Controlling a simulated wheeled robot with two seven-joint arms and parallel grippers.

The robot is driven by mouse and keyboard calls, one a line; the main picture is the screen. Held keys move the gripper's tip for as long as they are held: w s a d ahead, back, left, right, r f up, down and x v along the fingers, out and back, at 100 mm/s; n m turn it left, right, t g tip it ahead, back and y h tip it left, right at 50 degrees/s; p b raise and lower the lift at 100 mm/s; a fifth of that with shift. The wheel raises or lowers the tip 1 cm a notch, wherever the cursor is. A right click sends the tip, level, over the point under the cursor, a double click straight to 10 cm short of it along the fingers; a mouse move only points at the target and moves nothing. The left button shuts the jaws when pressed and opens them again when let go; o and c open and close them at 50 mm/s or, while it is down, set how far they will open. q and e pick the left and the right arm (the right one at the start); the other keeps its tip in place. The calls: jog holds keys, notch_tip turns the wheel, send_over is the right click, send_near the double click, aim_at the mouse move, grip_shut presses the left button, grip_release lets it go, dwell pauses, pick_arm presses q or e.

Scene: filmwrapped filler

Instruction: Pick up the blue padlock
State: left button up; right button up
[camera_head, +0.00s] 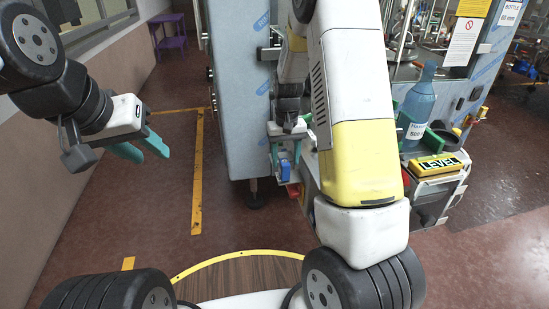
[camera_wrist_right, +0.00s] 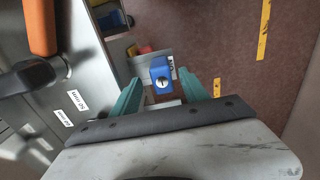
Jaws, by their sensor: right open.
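The blue padlock (camera_wrist_right: 161,74) shows in the right wrist view with its keyhole face towards the camera, in front of a pale plate. In the head view it is a small blue block (camera_head: 285,169) beside the tall panel. My right gripper (camera_wrist_right: 158,80) is open, with one teal finger on each side of the padlock; I cannot tell whether either finger touches it. It also shows in the head view (camera_head: 286,157), just above the padlock. My left gripper (camera_head: 145,148) is open and empty over the floor at the left. The padlock's shackle is hidden.
A tall blue-grey panel (camera_head: 233,90) stands left of my right arm. A blue bottle (camera_head: 417,108) and a yellow level (camera_head: 437,166) sit on the machine's right side. An orange handle (camera_wrist_right: 40,25) is at the wrist view's upper left.

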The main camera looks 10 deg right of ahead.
aim_at(284, 169)
notch_tip(284, 169, down, 5)
jog(key=shift+a+r, duration=0.15)
grip_shut()
